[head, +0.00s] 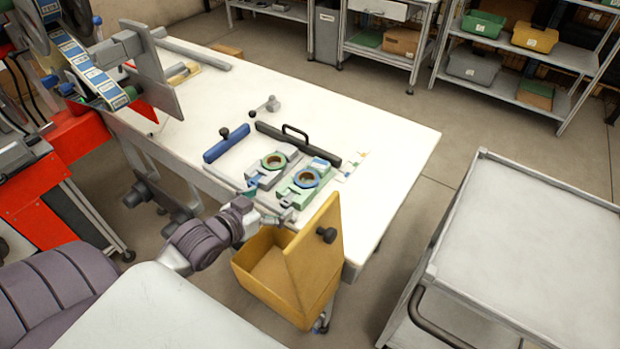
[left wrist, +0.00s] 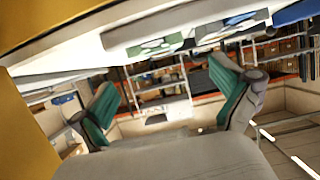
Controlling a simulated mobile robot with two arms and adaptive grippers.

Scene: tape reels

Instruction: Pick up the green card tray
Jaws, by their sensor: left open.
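A flat green tray-like holder (head: 291,197) with a blue ring on it lies on the white table near its front edge, in the head view. I cannot tell for sure that it is the green card tray. A greyer holder (head: 262,178) with a green ring lies just left of it. My left gripper (head: 283,213) is at the table's front edge, close to the green holder and partly hard to make out. In the left wrist view its green-padded fingers (left wrist: 166,80) are spread with nothing between them. A green-patched piece (left wrist: 160,46) shows above them. My right gripper is not in view.
A yellow bin (head: 262,262) with an upright panel stands at the table's front edge, right beside my left gripper. A blue bar (head: 226,144) and a black handled bar (head: 300,146) lie behind the holders. A grey cart (head: 540,250) stands at right.

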